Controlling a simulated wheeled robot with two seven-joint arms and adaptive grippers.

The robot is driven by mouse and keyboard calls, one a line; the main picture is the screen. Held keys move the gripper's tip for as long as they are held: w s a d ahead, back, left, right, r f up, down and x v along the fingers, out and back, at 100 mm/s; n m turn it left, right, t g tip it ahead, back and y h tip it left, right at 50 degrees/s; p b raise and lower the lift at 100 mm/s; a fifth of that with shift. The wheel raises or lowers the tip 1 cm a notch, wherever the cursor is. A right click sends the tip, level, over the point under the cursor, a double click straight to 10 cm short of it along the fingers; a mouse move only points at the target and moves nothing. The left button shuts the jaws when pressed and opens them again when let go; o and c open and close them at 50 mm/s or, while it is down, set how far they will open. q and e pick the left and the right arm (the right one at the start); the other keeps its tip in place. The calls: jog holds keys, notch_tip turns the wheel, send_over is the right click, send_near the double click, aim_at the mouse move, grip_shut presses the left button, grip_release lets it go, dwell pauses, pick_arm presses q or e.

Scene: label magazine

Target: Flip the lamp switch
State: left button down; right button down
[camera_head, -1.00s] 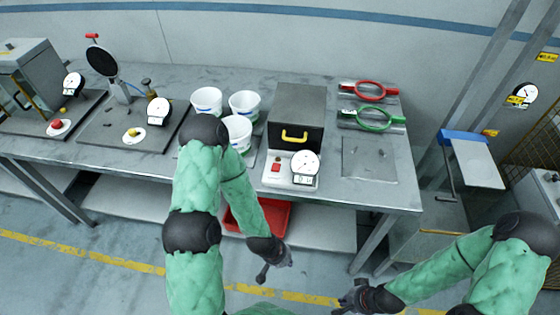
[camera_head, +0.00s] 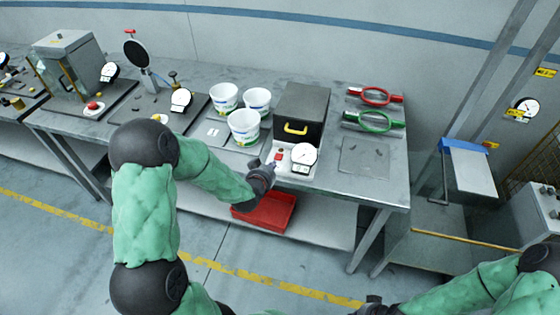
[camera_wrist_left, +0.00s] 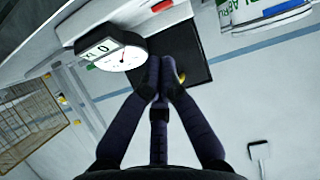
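A dark box with a yellow handle (camera_head: 296,129) stands on the bench, with a white front panel (camera_head: 296,171) and a round dial (camera_head: 303,155). A small red switch (camera_head: 279,156) sits on the panel, left of the dial. My left gripper (camera_head: 269,166) is just in front of the panel's left side, close to the switch; I cannot tell whether it touches. In the left wrist view its fingers (camera_wrist_left: 162,62) are together and empty, beside the dial (camera_wrist_left: 120,52); a red part (camera_wrist_left: 162,6) shows at the top. My right gripper (camera_head: 372,302) is mostly cut off at the bottom.
White tubs (camera_head: 244,126) stand left of the box. Red (camera_head: 375,96) and green (camera_head: 374,121) ring-shaped tools lie to the right. A grey plate (camera_head: 364,158) lies near the bench's right end. A red tray (camera_head: 265,212) is on the shelf below.

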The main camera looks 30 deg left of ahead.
pick_arm(q)
jog(key=r, duration=0.1)
jog(key=a+r, duration=0.1)
jog(key=r, duration=0.1)
jog(key=shift+s+a+r+t+y, duration=0.1)
jog(key=shift+a+t+y, duration=0.05)
jog(key=shift+t+y, duration=0.25)
pick_arm(e)
jog(key=shift+s+d+r, duration=0.15)
jog(key=shift+s+d, duration=0.15)
jog(key=shift+d, duration=0.2)
pick_arm(q)
send_over(275, 156)
jog(key=s+d, duration=0.2)
jog(key=f, duration=0.3)
jog(key=shift+s+a+f+b, duration=0.2)
jog(key=shift+f+b, duration=0.1)
notch_tip(275, 156, down, 3)
jog(key=shift+w+a+f, duration=0.1)
jog(key=shift+f+b, duration=0.3)
jog(key=shift+f, duration=0.2)
pick_arm(e)
jog(key=shift+f, duration=0.7)
